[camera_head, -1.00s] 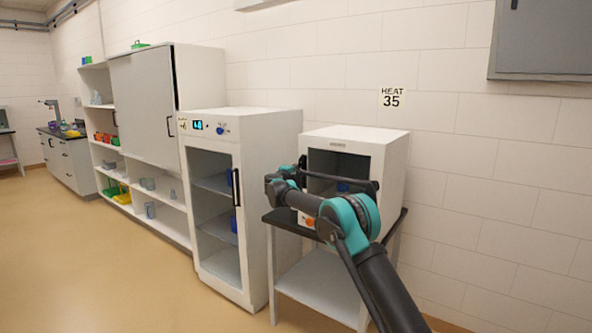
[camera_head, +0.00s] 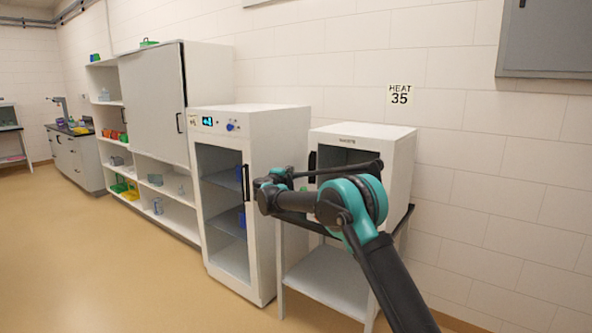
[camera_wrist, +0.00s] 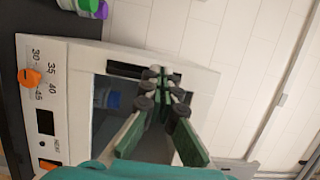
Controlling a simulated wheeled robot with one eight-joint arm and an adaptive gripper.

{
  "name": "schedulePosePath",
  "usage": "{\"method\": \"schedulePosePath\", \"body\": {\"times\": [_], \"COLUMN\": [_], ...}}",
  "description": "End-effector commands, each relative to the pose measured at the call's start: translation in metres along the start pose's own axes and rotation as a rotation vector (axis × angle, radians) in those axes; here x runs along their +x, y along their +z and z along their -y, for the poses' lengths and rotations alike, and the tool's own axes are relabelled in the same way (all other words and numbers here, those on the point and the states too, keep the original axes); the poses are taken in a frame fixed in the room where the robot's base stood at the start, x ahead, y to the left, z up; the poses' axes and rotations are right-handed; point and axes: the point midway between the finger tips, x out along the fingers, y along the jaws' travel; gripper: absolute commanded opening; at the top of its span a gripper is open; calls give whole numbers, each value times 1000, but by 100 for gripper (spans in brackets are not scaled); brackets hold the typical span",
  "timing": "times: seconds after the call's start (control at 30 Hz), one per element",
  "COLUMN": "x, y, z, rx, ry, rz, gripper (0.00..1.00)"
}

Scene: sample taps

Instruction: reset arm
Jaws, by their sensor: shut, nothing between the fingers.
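My gripper (camera_wrist: 161,78) is shut and empty, its green-padded fingers meeting at the tips in the wrist view. It is in front of a small white heating box (camera_wrist: 68,95), seen sideways there, with an orange knob, a dark display and a dark window. A blue-capped container (camera_wrist: 112,100) shows behind the window. In the head view my arm reaches in from the lower right, in front of the same white box (camera_head: 398,160) on its stand. My fingertips cannot be made out clearly in the head view.
A tall white glass-door cabinet (camera_head: 262,150) stands left of the box. Beyond it are a shelf unit with a grey sliding panel (camera_head: 152,105) and a bench (camera_head: 72,155). Purple- and green-capped items (camera_wrist: 90,7) show beside the box. Open floor (camera_head: 120,270) lies at left.

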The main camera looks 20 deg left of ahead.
Motion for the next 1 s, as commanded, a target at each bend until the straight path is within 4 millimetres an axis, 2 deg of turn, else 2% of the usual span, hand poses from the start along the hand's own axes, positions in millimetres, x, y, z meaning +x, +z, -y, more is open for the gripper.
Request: {"method": "schedulePosePath", "body": {"times": [0.17,0.27,0.37,0.47,0.57,0.67,0.83,1.0], "x": [-12,-9,-2,0,-6,-20,-58,-112], "y": [1,-8,-30,-61,-92,-125,-184,-252], "z": [2,12,35,62,80,88,75,35], "rx": [-2,-21,-72,-158,-263,-380,-593,-811], "ry": [-2,-24,-72,-130,-176,-202,-194,-119], "rz": [1,23,78,161,253,341,485,620], "gripper": [0,0,0,0,0,0,0,0]}}
